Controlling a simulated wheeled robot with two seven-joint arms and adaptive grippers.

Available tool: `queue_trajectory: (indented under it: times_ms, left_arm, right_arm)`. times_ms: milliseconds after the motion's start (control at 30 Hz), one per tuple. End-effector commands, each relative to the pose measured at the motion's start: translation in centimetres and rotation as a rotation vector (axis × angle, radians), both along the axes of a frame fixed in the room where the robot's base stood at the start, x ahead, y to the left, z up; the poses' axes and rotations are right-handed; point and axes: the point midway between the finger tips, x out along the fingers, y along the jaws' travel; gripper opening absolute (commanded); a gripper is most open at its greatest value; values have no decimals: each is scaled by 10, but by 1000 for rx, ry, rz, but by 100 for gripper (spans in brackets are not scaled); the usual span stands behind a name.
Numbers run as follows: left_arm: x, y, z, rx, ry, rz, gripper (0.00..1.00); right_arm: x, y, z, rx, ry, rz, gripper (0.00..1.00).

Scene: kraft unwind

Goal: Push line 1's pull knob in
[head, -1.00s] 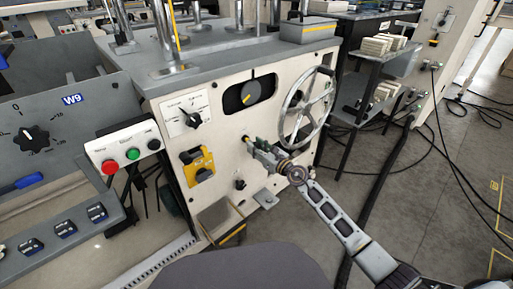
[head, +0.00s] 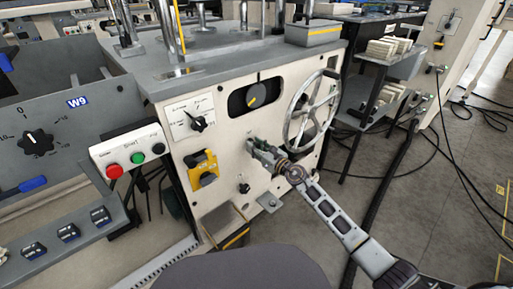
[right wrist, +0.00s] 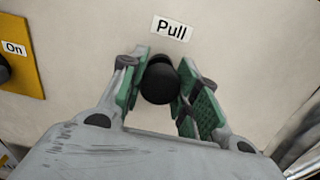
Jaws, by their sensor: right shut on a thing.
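How far the knob stands out is hard to tell. My left gripper is not in view.
A spoked handwheel (head: 312,108) stands close to the right of my gripper. A yellow switch plate (head: 201,168) is to its left, and a small black knob (head: 244,187) sits below. A dial window (head: 254,94) is above. Cables lie on the floor at right.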

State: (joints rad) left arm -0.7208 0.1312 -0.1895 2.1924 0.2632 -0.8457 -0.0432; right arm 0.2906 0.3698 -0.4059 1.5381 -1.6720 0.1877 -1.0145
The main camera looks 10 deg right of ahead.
Motion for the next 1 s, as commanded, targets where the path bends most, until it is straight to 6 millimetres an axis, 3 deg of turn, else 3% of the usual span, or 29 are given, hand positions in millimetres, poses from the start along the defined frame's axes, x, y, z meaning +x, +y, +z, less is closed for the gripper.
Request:
queue_trajectory:
  times_ms: [33, 200, 667, 1000]
  left_arm:
    - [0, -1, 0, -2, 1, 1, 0]
    - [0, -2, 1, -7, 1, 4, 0]
    - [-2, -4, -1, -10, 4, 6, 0]
    - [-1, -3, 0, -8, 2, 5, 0]
  right_arm:
    - [1, 0, 2, 2, -2, -2, 34]
    - [1, 0, 1, 2, -2, -1, 55]
    - [-2, -2, 0, 1, -1, -1, 55]
    - [-22, -13, -1, 0, 0, -1, 55]
